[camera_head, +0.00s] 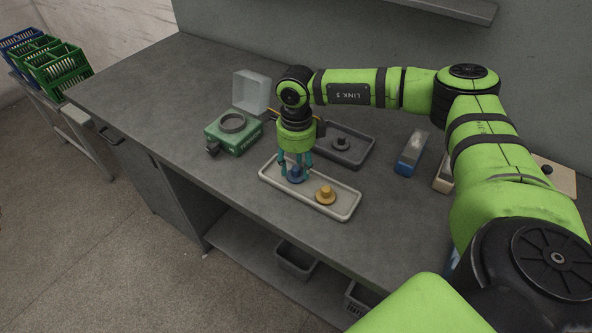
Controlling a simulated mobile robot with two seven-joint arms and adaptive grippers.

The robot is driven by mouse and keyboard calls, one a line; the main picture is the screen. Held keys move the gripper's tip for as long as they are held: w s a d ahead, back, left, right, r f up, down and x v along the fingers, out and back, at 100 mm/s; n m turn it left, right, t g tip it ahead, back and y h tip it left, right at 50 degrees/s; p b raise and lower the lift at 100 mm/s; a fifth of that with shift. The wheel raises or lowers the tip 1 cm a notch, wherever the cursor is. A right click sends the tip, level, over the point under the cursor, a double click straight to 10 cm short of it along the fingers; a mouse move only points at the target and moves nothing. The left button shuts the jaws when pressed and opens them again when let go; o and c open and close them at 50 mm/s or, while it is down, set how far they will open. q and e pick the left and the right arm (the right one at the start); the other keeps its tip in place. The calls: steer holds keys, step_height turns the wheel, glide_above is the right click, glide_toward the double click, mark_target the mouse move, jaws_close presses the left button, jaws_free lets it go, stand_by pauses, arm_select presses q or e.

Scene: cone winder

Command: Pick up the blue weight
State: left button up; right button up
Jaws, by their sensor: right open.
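The blue weight (295,174) is a small knobbed disc in the left half of a pale shallow tray (343,212) on the grey workbench. My right gripper (295,172) points straight down over the blue weight, with its teal fingers open on either side of the knob. The fingers partly hide the weight, and I cannot tell whether they touch it. A yellow weight (326,194) of similar shape sits in the same tray, to the right. My left gripper is not in view.
A green scale-like device (234,132) with a raised clear lid (251,91) stands left of the tray. A dark tray (358,151) with a dark weight (341,143) lies behind my gripper. A blue-and-grey block (410,153) lies farther right. The bench's left part is clear.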

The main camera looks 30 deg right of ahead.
jaws_close()
stand_by(0.3)
